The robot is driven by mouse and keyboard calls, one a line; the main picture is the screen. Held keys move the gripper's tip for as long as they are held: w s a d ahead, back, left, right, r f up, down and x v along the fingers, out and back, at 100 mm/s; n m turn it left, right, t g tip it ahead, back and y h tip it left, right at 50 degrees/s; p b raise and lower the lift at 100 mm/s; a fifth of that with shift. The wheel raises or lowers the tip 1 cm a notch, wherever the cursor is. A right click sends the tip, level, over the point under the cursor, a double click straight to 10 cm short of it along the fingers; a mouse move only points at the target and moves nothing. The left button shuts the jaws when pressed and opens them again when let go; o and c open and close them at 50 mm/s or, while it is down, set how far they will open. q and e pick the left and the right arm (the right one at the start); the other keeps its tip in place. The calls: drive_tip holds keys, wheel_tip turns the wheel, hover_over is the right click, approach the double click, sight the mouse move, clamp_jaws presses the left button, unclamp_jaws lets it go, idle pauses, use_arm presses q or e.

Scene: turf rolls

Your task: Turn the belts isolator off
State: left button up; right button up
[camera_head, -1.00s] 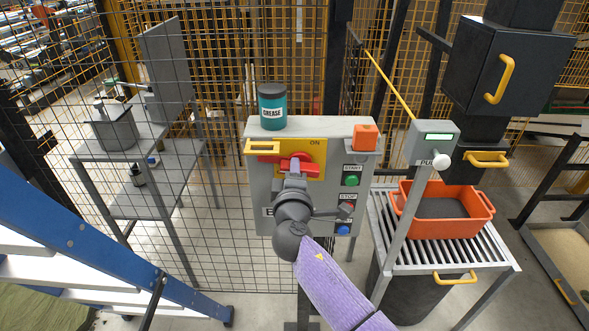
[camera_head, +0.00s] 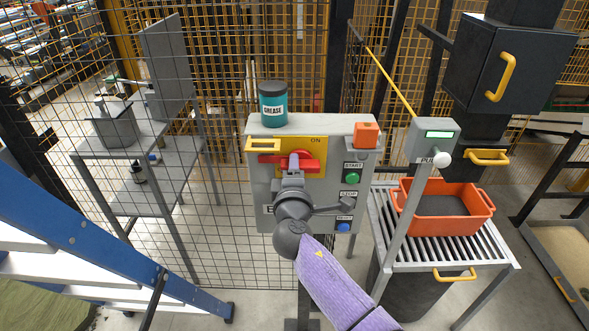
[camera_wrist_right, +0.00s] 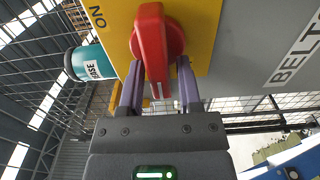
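The belts isolator is a red handle (camera_head: 309,166) on a yellow plate (camera_head: 316,149) marked ON at its top, on the front of a grey control box (camera_head: 259,188). The handle lies about level across the plate in the head view. My right gripper (camera_head: 293,160) is in front of it and hides its middle. In the right wrist view, the two fingers (camera_wrist_right: 160,75) stand apart on either side of the near end of the red handle (camera_wrist_right: 152,40), with a small gap visible on the right. My left gripper is not in view.
A green START button (camera_head: 352,178) and a blue button (camera_head: 344,227) are to the right. An orange crate (camera_head: 446,210) stands on rollers behind a grey post.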

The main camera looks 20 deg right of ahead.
drive_tip(key=shift+o, duration=0.8)
drive_tip(key=p+v, duration=0.1)
drive_tip(key=v, duration=0.9)
